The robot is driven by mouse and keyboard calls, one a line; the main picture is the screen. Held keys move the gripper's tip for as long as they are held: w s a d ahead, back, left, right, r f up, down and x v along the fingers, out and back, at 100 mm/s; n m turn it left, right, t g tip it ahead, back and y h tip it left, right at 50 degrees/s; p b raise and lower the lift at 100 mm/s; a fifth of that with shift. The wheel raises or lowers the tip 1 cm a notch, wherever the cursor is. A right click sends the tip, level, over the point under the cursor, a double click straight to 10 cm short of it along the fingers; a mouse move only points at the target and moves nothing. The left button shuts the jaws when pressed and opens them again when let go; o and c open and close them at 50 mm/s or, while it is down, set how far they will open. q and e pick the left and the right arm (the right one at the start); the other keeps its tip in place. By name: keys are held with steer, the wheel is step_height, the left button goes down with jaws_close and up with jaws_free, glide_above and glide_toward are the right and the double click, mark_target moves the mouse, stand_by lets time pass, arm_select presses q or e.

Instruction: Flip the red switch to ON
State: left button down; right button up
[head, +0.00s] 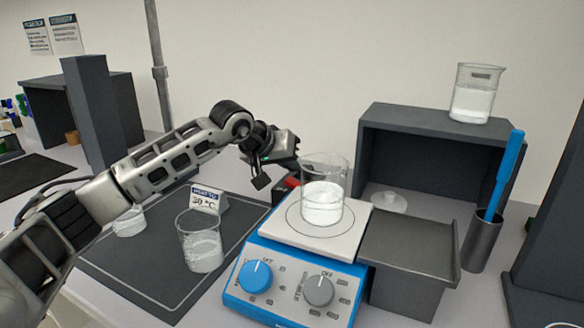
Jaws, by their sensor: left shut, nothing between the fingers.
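A small red part (291,182), which looks like the red switch, shows behind the left back corner of the blue and white hotplate (340,245). Only a little of it is visible, so I cannot tell its position or any ON marking. My left gripper (262,179) is shut and empty, just left of the red part and above the dark mat. I cannot tell whether it touches the red part. My right gripper is not in view.
A beaker of white material (323,203) stands on the hotplate, close to my left gripper. Another beaker (203,248) and a "30 °C" sign (208,198) stand on the dark mat (150,285). A grey shelf (425,118) bearing a beaker (474,100) stands at right.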

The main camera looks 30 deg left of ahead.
arm_select(q)
step_height(320, 180, up, 3)
steer(key=shift+s+a+p, duration=0.1)
steer(key=shift+p, duration=0.35)
steer(key=shift+s+r+b, duration=0.25)
steer(key=shift+s+b, duration=0.4)
steer(key=shift+s, duration=0.15)
steer(key=d+v, duration=0.1)
steer(key=v, duration=0.6)
steer(key=shift+s+d+r+b, duration=0.2)
steer(key=shift+d+r+b, duration=0.15)
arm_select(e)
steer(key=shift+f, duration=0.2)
arm_select(q)
step_height(320, 180, up, 13)
steer(key=p, duration=1)
steer(key=shift+p, duration=0.4)
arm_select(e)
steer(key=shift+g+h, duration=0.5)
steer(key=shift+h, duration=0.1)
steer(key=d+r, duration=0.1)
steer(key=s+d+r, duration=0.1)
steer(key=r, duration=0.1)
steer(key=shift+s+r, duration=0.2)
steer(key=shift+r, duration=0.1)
